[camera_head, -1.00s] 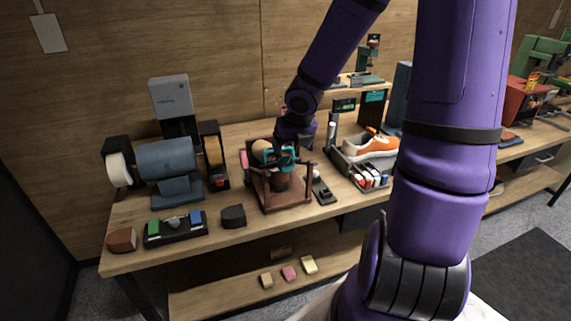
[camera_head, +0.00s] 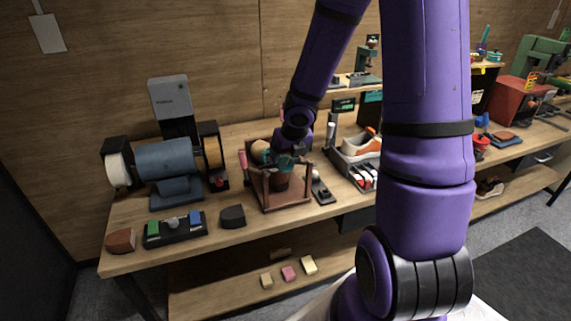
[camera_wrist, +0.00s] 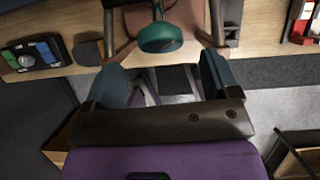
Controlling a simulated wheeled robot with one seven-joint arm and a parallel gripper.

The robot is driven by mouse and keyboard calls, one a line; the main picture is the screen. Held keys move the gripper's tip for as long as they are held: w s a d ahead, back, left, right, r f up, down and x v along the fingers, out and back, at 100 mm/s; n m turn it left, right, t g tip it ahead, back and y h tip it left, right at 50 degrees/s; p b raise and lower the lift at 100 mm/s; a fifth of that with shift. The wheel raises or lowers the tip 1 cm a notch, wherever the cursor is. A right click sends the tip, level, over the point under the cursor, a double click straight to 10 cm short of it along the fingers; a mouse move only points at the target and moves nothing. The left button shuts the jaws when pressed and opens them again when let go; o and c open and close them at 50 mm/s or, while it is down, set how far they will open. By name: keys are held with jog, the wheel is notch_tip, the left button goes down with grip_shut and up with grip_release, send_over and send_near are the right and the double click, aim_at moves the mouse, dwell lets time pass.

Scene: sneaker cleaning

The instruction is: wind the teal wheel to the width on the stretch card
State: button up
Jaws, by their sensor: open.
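The teal wheel (camera_wrist: 160,37) shows in the wrist view as a rounded teal knob on a short stem, ahead of my gripper. It belongs to a brown wooden stretcher frame (camera_head: 290,203) on the bench in the head view, where my gripper largely covers the wheel. My gripper (camera_wrist: 163,72) is open, one dark blue finger at each side, with nothing between the fingers. The wheel lies beyond the fingertips, roughly centred on the gap; contact cannot be seen. I cannot tell which item is the stretch card, and no width can be read.
A blue buffing machine (camera_head: 166,158) stands left of the frame. A block with green and blue buttons (camera_head: 175,229) and a dark block (camera_head: 233,216) sit at the front. An orange and white sneaker (camera_head: 364,143) stands in a rack at the right.

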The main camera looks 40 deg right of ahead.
aim_at(286, 162)
jog(key=shift+x, duration=2.95)
jog(key=c, duration=0.9)
